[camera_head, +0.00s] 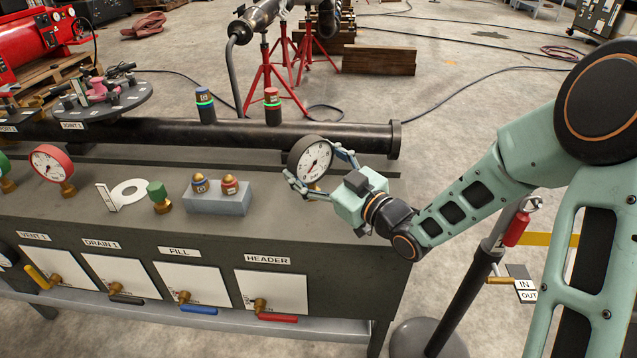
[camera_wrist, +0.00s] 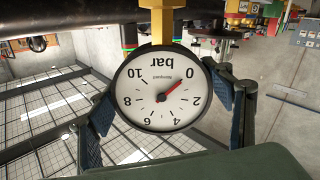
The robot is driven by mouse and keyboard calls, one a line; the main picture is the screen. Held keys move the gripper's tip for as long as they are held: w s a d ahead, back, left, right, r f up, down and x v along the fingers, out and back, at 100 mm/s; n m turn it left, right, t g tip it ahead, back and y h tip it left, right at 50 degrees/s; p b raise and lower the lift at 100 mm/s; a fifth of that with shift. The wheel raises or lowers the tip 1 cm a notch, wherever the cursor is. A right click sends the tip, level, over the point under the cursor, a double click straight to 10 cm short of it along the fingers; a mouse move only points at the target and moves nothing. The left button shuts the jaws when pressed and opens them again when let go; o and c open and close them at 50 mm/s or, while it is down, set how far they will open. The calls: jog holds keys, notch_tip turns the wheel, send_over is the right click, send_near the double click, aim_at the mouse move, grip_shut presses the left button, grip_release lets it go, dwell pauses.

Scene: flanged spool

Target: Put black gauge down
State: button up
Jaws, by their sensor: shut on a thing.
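The black gauge (camera_head: 310,159) has a black rim, a white dial and a red needle. It is near the right end of the bench top, in front of the black pipe. My gripper (camera_head: 322,172) is shut on it, with one finger on each side of the round body. In the wrist view the black gauge (camera_wrist: 162,92) shows upside down, with a brass stem (camera_wrist: 162,22) at the top of the picture. My gripper (camera_wrist: 165,105) has its blue-grey pads at both sides of the rim there. I cannot tell whether the stem touches anything.
The bench top (camera_head: 120,222) holds a red gauge (camera_head: 52,165), a green-capped fitting (camera_head: 158,196), a white ring bracket (camera_head: 125,193) and a grey block (camera_head: 217,200) with two capped fittings. The flanged black pipe (camera_head: 350,136) runs behind. Bare bench lies right of the block.

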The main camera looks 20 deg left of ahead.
aim_at(321, 177)
jog(key=shift+w+d+f, duration=0.45)
jog(key=shift+f, duration=0.25)
jog(key=shift+w+d+f+b, duration=0.15)
jog(key=shift+f+b, duration=0.5)
jog(key=shift+f, duration=1.05)
jog(key=shift+f, duration=0.15)
jog(key=o, duration=1.5)
jog(key=shift+d, duration=0.3)
jog(key=v, duration=0.4)
jog(key=p+v, duration=0.1)
jog(key=v, duration=0.6)
jog(key=shift+s+d+p, duration=0.15)
jog(key=shift+s+p, duration=0.15)
jog(key=shift+s, duration=0.15)
